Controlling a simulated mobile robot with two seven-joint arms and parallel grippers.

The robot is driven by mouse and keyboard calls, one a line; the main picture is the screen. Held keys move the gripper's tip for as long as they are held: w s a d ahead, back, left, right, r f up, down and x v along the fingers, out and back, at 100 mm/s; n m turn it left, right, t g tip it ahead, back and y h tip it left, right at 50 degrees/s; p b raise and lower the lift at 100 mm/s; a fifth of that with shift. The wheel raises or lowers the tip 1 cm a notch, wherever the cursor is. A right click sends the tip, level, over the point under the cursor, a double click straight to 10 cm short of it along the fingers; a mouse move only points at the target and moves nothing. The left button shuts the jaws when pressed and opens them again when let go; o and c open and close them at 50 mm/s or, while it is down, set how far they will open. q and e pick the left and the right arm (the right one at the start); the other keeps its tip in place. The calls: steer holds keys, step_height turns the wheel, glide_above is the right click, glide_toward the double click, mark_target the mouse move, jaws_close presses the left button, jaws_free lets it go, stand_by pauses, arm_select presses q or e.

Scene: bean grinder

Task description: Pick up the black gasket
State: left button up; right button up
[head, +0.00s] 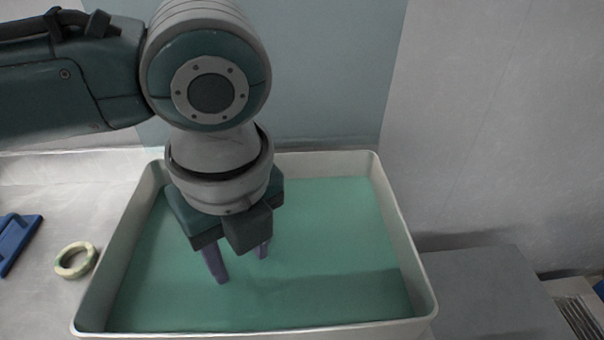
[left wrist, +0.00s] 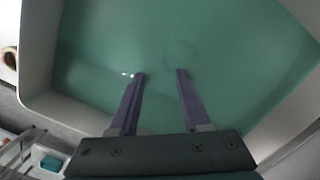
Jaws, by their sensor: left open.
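My left gripper (head: 242,268) points down inside a white-rimmed tray (head: 405,235) with a green floor. Its two purple fingers are apart with nothing between them, as the left wrist view also shows (left wrist: 160,74). I cannot make out a black gasket in either view. The left wrist view shows a faint round outline on the green floor beyond the fingertips, too dim to identify. A tiny white mark (left wrist: 127,74) shows beside the left finger there. My right gripper is not in view.
A cream ring (head: 75,260) lies on the pale counter left of the tray. A blue object (head: 17,240) sits at the far left edge. A grey box-like surface (head: 485,295) stands right of the tray. The tray walls surround the gripper.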

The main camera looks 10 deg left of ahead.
mark_target(249, 282)
arm_select(q)
steer(key=f, duration=0.4)
steer(key=w+f+b, duration=0.1)
steer(key=f, duration=0.1)
steer(key=shift+a, duration=0.1)
steer(key=shift+c, duration=0.2)
jaws_close()
